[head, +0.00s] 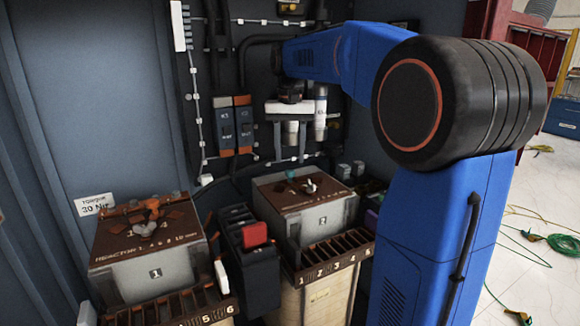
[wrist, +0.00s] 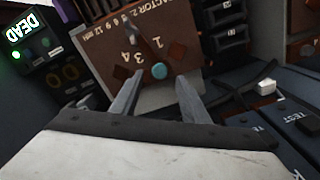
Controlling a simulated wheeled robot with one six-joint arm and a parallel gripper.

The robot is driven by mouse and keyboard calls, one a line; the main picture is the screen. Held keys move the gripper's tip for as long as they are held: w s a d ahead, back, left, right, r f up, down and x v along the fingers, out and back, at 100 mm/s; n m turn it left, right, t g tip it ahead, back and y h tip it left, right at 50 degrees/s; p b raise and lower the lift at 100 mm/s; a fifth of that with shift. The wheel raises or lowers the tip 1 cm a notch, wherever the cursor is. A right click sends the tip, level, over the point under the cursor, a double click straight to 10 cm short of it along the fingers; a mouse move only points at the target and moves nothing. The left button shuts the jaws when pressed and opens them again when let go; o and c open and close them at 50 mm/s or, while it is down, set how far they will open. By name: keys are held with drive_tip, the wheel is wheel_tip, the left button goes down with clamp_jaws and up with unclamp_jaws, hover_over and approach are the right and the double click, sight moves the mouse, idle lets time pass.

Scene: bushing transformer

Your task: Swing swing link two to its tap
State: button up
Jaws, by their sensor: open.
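Reactor two's box (head: 322,222) has a brown top and a "2" plate, in the middle of the head view. Its brown top (wrist: 180,25) fills the upper middle of the wrist view, with printed numbers 1, 3 and 4. A round teal knob (wrist: 159,71), seemingly the handle of swing link two, stands on it; it also shows in the head view (head: 291,174). My gripper (wrist: 161,79) is open, with the knob seen between its fingertips. In the head view my gripper (head: 290,153) hangs above the knob. I cannot tell contact. The link's bar is mostly hidden.
Reactor one's box (head: 140,262) stands at the left with orange link parts on top. A dark unit with a red block (head: 254,234) stands between the boxes. A panel with a lit "DEAD" sign (wrist: 22,27) is at the wrist view's upper left. Wall equipment is close behind.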

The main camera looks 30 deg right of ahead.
sight(290, 171)
drive_tip(key=shift+f, duration=2.15)
clamp_jaws()
